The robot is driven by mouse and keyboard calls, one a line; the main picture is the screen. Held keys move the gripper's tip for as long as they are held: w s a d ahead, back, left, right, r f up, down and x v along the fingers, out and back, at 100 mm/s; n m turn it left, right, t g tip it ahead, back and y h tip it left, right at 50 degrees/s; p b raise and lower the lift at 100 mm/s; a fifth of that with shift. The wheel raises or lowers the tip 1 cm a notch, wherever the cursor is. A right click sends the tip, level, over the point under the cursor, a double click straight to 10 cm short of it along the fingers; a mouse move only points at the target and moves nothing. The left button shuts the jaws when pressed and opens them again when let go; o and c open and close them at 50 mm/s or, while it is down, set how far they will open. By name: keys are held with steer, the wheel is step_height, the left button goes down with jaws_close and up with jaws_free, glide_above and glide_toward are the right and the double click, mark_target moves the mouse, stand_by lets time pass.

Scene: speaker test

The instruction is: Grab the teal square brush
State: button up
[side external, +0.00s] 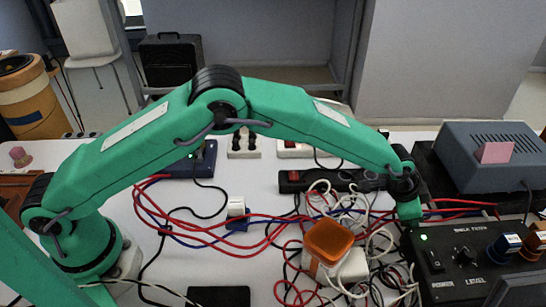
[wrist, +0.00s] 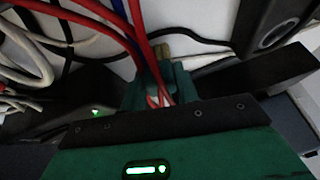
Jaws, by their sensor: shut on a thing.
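My gripper (side external: 408,208) points down just left of the black control box, at the right of the cable tangle. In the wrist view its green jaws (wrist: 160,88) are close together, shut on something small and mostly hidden. Red leads run across and between the jaws there, and a small tan piece (wrist: 163,50) shows just beyond them. I cannot make out a teal square brush apart from my own green jaws, so I cannot tell from the picture alone what the held thing is.
A black control box (side external: 440,262) with a lit green lamp stands right of my gripper. An orange-topped block (side external: 328,242) sits among tangled cables to the left. A grey vented box (side external: 490,165) stands behind at right.

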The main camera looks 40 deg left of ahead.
steer(key=shift+r, duration=0.1)
steer(key=shift+r, duration=0.45)
step_height(320, 180, up, 3)
steer(key=shift+r, duration=0.2)
steer(key=s+d+r, duration=0.4)
steer(key=s+r, duration=0.2)
steer(key=s, duration=0.4)
steer(key=shift+s+d+r+g+h, duration=0.2)
steer(key=shift+s+r+g+h, duration=0.1)
steer(key=shift+s, duration=0.1)
steer(key=shift+a, duration=0.15)
